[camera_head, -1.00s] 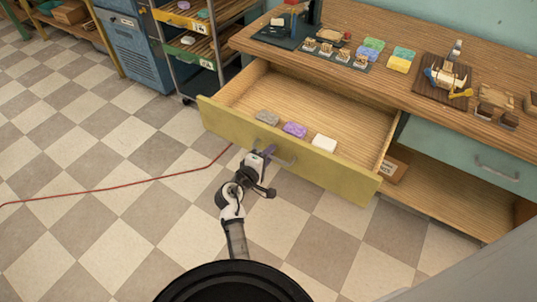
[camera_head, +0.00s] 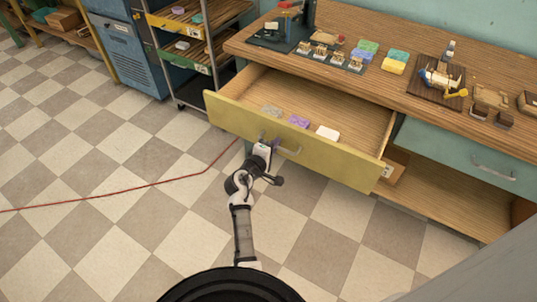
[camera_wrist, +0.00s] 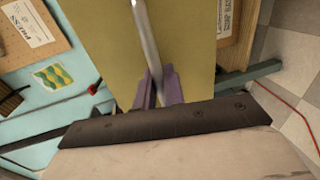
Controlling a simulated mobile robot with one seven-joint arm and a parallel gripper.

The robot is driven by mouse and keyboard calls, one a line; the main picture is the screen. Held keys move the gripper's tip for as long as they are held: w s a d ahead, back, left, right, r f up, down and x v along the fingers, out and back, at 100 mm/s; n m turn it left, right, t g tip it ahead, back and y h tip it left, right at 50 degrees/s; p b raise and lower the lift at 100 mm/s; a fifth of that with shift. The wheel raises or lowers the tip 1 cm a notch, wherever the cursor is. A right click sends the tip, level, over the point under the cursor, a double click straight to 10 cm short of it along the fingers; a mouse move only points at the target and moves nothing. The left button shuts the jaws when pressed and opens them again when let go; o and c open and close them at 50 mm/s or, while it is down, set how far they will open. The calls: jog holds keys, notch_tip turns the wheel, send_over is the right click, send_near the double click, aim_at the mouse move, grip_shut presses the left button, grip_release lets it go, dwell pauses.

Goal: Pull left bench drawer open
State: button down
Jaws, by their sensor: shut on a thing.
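The left bench drawer (camera_head: 226,115) has a yellow front and stands well out from the wooden bench (camera_head: 380,85). Its metal bar handle (camera_head: 290,150) is on the front face. My gripper (camera_head: 264,143) is at the left part of this handle, in front of the drawer. In the wrist view, the purple fingers (camera_wrist: 156,88) are shut around the lower end of the handle bar (camera_wrist: 146,35), against the yellow front.
A closed teal drawer (camera_head: 450,148) is to the right, above an open shelf holding a cardboard box (camera_head: 392,178). A wheeled rack (camera_head: 190,60) stands left of the bench. A red cable (camera_head: 120,190) lies on the checkered floor, which is otherwise clear in front.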

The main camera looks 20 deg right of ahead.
jog(key=shift+d, duration=0.1)
jog(key=c, duration=1.6)
grip_release()
jog(key=shift+c, duration=0.2)
jog(key=b+v, duration=0.2)
jog(key=v, duration=1.1)
jog(key=shift+s+a, duration=0.2)
jog(key=shift+a, duration=0.15)
